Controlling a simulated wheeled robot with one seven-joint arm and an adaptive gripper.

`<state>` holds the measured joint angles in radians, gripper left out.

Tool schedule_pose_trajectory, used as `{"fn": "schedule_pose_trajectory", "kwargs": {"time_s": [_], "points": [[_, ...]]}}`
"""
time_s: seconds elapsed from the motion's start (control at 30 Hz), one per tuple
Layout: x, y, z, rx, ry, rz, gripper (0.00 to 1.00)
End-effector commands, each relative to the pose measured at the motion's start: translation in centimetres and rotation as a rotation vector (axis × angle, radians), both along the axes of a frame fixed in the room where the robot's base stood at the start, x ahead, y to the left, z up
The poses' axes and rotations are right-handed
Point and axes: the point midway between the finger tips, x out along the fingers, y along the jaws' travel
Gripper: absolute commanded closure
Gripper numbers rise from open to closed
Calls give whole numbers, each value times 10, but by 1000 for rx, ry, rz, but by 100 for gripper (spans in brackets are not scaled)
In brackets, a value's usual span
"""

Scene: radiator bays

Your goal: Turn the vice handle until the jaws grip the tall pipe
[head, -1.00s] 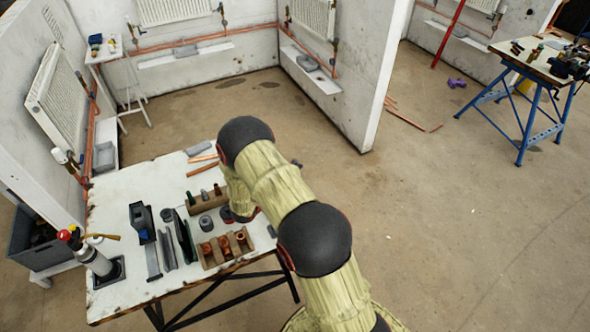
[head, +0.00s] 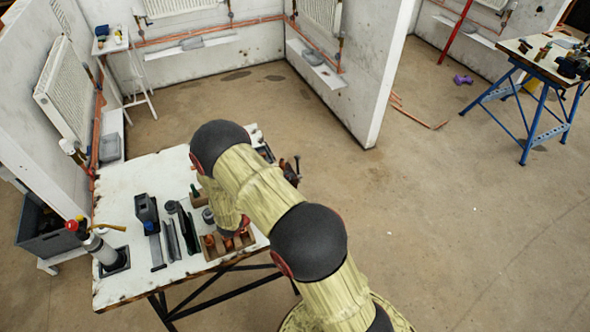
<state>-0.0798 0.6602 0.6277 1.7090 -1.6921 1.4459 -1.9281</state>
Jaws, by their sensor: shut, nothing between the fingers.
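A dark metal tool that looks like the vice (head: 288,172) shows at the right edge of the white bench, partly behind my arm. A thin upright dark piece (head: 297,162) stands at its side; I cannot tell whether it is the handle. The jaws and how far apart they stand are hidden. I cannot make out a tall pipe in them. My gripper is hidden behind my own arm, which reaches over the right part of the bench, so its place relative to the handle cannot be seen.
The white bench (head: 150,185) holds a wooden fittings rack (head: 213,250), dark channel pieces (head: 172,240) and a gas torch (head: 98,243). A dark crate (head: 48,240) stands at left. A blue-legged workbench (head: 530,110) stands far right.

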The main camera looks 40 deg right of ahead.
Motion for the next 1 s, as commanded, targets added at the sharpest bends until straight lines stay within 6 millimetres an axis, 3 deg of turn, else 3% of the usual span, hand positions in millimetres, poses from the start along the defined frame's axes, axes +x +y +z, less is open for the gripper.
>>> {"fn": "schedule_pose_trajectory", "kwargs": {"time_s": [0.23, 0.33, 0.4, 0.47, 0.57, 0.67, 0.8, 0.87, 1.0], "points": [[-7, 33, 5, -1, -1, 0, 100], [-9, 34, 5, 0, -1, -7, 100], [-14, 25, 1, 0, -1, -29, 100], [-20, 7, -1, 0, -8, -64, 100], [-37, -37, -4, 2, -33, -155, 100], [-68, -90, -4, 1, -60, -268, 100], [-130, -155, -9, 11, -85, -440, 100], [-159, -178, -19, 44, -99, -512, 100], [-230, -217, -61, 184, -200, -683, 100]]}}
